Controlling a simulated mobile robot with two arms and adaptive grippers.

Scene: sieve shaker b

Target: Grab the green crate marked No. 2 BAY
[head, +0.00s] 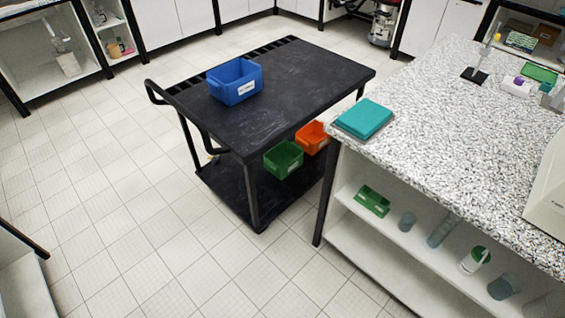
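A green crate (283,160) with a small white label sits on the lower shelf of the black cart (262,120). The label's writing is too small to read. An orange crate (312,138) stands beside it to the right. A blue crate (235,82) with a white label stands on the cart's top near its far left part. The cart's top overhangs the lower shelf and hides part of that shelf. Neither of my grippers is in view.
A speckled bench (440,95) is on the right, with a teal box (364,119) on its near corner. Its lower shelves hold a green rack (372,201) and several beakers. The tiled floor (110,190) left of and in front of the cart is clear.

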